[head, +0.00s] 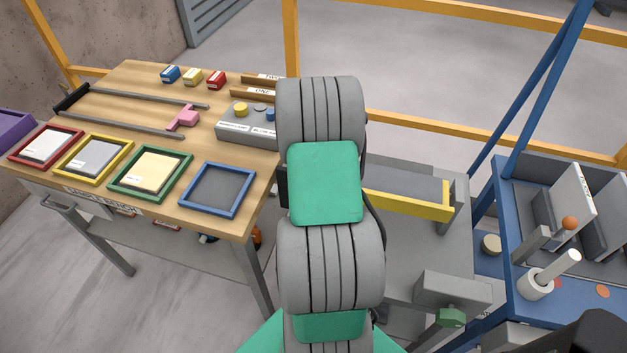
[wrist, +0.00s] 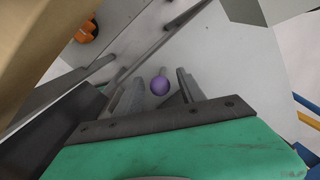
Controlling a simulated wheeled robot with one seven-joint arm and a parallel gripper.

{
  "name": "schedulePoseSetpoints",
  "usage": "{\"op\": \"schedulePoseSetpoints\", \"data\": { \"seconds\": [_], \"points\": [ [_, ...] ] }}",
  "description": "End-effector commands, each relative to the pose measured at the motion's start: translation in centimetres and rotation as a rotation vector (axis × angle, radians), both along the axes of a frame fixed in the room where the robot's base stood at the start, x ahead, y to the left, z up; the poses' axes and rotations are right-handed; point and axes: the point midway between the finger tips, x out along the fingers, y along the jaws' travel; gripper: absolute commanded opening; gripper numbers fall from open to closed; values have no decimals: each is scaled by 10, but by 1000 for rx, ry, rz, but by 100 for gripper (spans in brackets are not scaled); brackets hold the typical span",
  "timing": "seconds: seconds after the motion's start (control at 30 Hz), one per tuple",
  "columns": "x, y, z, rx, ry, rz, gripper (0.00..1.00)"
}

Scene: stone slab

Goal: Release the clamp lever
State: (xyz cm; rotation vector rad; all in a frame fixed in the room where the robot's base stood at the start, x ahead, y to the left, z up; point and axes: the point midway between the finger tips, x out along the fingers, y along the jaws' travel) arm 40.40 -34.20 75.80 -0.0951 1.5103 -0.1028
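In the wrist view, a round purple knob (wrist: 160,85) on a short pale stem shows between the two grey fingers of my gripper (wrist: 158,92). The fingers are apart, with a visible gap on each side of the knob. I cannot tell how deep the knob lies between them. This may be the clamp lever, but no label shows on it. In the head view my gripper is hidden behind my own arm, and no purple knob shows there.
A wooden workbench (head: 150,75) with coloured frames stands left. A grey fixture with a yellow bar (head: 405,203) is right of my arm. Further right, a blue stand (head: 505,285) carries an orange-knobbed lever (head: 569,223) and a white handle (head: 558,267). Yellow rails (head: 460,130) run behind.

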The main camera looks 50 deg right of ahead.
Motion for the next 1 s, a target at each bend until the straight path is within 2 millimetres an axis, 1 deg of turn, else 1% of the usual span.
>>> {"op": "schedulePoseSetpoints", "data": {
  "seconds": [0.17, 0.27, 0.37, 0.5, 0.63, 0.73, 1.0],
  "points": [
    [0, 0, 0, 0, 0, -1, 46],
    [0, 0, 8, -2, -2, -1, 46],
    [-1, 2, 25, -4, -3, -1, 46],
    [-3, 6, 54, -3, -3, -1, 46],
    [-4, 9, 72, -2, -1, 0, 46],
    [-5, 10, 77, 0, 0, 0, 46],
    [-4, 10, 78, 1, 2, 11, 47]
  ]
}}
